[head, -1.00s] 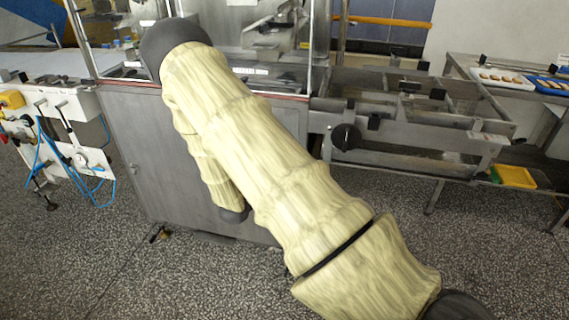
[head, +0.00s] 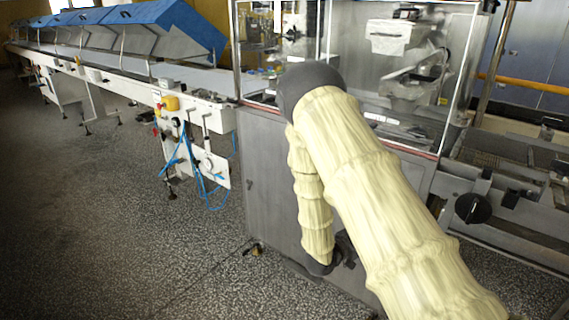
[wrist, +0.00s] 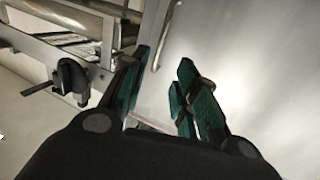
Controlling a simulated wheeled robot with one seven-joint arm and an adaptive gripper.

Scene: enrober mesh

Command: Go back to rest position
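My gripper (wrist: 162,72) shows in the wrist view with its two green-padded fingers apart and nothing between them, so it is open. Behind the fingers is a plain grey metal panel. In the head view my arm, in a cream cover, reaches up from the lower right, bends at a dark elbow and folds back down. Its dark lower end is in front of the grey machine cabinet (head: 268,190); my fingers cannot be made out there.
A glazed enclosure (head: 420,70) tops the cabinet. A black knob (head: 472,208) on a metal frame is at the right; a knob (wrist: 72,78) also shows in the wrist view. A long white conveyor (head: 150,82) with blue covers runs left. The speckled floor (head: 110,220) is clear at left.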

